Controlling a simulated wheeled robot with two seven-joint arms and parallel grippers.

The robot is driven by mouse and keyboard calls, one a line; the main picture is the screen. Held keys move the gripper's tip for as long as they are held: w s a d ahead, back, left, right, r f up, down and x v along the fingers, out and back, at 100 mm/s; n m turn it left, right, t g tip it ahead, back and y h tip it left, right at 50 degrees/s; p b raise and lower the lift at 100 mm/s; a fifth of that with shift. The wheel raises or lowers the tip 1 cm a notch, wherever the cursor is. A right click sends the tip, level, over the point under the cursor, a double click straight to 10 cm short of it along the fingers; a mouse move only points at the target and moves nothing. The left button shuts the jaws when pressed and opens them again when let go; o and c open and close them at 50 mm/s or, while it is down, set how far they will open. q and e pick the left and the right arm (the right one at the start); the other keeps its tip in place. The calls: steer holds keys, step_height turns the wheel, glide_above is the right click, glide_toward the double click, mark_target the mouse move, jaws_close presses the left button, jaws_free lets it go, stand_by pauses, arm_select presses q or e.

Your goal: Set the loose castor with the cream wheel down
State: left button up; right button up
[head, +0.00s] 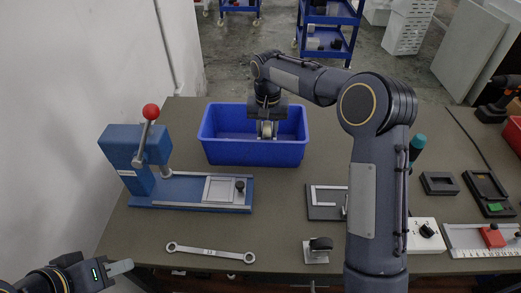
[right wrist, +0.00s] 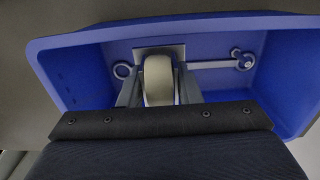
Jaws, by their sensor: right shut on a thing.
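The castor with the cream wheel (right wrist: 158,82) is between the fingers of my right gripper (head: 267,130), which is shut on it. In the right wrist view its metal plate (right wrist: 150,51) shows beyond the wheel, towards the bin floor. The gripper and castor are over and partly within the blue bin (head: 255,153); I cannot tell whether the castor touches the floor. My left gripper (head: 121,267) is at the bottom left, empty, away from the bin; its finger gap does not show clearly.
A wrench (right wrist: 215,65) lies in the bin. A blue lever press (head: 140,150) stands left of the bin. A second wrench (head: 210,252) and a castor with a black wheel (head: 319,250) lie near the front edge. Open table lies between the press and these.

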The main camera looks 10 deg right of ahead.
step_height(320, 180, down, 8)
steer(key=shift+r, duration=0.1)
stand_by(0.4)
steer(key=o, duration=1.1)
